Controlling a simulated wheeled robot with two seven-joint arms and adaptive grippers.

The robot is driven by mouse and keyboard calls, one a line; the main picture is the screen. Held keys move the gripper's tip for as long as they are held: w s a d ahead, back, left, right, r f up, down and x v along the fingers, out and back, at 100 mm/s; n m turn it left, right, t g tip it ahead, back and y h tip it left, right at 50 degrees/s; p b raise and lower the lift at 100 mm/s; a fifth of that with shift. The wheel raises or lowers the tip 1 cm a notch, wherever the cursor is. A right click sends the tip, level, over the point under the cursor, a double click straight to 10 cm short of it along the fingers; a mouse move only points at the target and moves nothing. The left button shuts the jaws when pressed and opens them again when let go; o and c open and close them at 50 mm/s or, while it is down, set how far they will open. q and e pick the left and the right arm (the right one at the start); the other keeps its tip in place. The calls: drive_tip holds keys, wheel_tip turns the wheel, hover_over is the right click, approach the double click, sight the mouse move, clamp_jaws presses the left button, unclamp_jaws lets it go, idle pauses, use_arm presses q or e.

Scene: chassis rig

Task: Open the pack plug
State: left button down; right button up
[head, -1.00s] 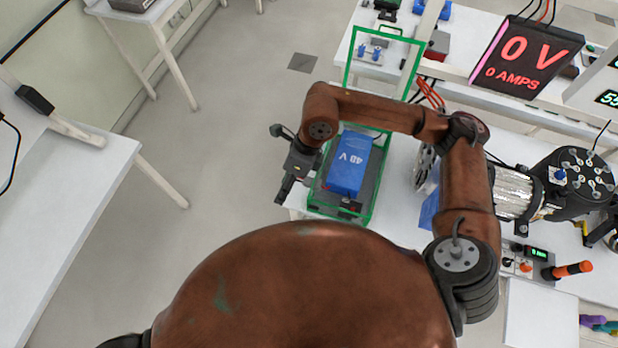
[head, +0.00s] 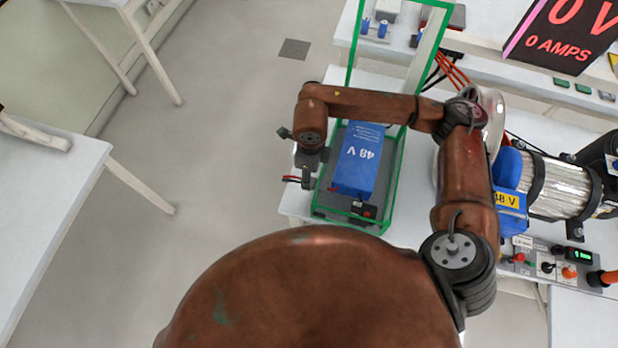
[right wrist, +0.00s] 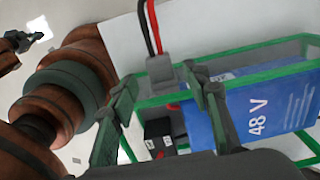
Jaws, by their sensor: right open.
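The blue 48 V battery pack (head: 358,162) stands in the green-framed tray (head: 389,185) on the bench. My right gripper (head: 307,180) is at the pack's left side, pointing down. In the right wrist view my right gripper (right wrist: 160,100) is open, with a finger on each side. The grey pack plug (right wrist: 161,70), with red and black cables, shows beyond and between the fingers. I cannot tell whether they touch it. A black socket block (right wrist: 163,137) with white labels is by the pack. A dark shape at upper left looks like my left gripper (right wrist: 20,41); its jaws are unclear.
The green frame rails rise close to my right arm. A silver motor (head: 557,187) and a control panel (head: 545,262) stand at the right. A dark display (head: 568,38) reads 0 V, 0 AMPS. Clear floor lies left of the bench.

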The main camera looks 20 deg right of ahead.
drive_tip(key=shift+f, duration=2.1)
drive_tip(key=shift+c, duration=0.2)
clamp_jaws()
